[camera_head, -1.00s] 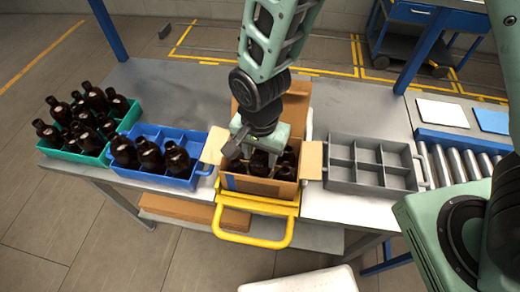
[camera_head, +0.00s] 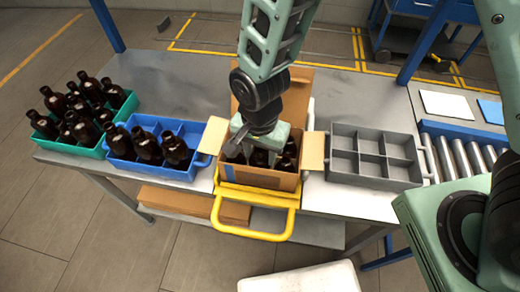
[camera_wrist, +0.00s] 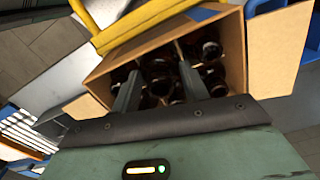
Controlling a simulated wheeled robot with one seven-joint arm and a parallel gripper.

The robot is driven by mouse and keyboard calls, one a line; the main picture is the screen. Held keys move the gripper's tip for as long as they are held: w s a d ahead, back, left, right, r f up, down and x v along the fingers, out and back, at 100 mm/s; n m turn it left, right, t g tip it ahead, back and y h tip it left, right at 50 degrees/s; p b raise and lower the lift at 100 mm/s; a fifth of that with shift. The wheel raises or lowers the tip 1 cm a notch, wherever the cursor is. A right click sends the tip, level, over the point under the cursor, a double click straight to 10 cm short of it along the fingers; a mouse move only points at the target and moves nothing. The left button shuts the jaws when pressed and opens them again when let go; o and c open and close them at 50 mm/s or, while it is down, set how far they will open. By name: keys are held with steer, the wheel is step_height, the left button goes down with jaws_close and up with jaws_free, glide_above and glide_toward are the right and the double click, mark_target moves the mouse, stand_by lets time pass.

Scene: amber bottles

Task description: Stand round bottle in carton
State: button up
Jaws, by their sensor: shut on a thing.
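The open cardboard carton (camera_head: 270,181) stands on the table in a yellow frame, with several dark amber bottles in it. In the wrist view, the carton (camera_wrist: 140,55) shows bottle necks between dividers. My gripper (camera_head: 250,150) reaches down into the carton from above. In the wrist view, my gripper's fingers (camera_wrist: 158,80) point into the carton and are shut on a bottle (camera_wrist: 160,88) between them. That bottle's body and base are hidden among the others, so I cannot tell whether it touches the carton floor.
A green crate (camera_head: 88,150) and a blue crate (camera_head: 124,157), both with bottles, stand left of the carton. An empty grey divided tray (camera_head: 375,157) stands to its right, before a roller conveyor (camera_head: 460,157). Carton flaps (camera_head: 313,150) stick out sideways.

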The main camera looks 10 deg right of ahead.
steer(key=shift+f, duration=0.45)
steer(key=shift+f+b, duration=0.9)
steer(key=shift+f, duration=0.15)
steer(key=o, duration=1.4)
steer(key=shift+c, duration=0.2)
steer(key=shift+r, duration=0.1)
step_height(320, 180, up, 18)
steer(key=b, duration=0.1)
steer(key=shift+f, duration=0.25)
steer(key=shift+s, duration=0.1)
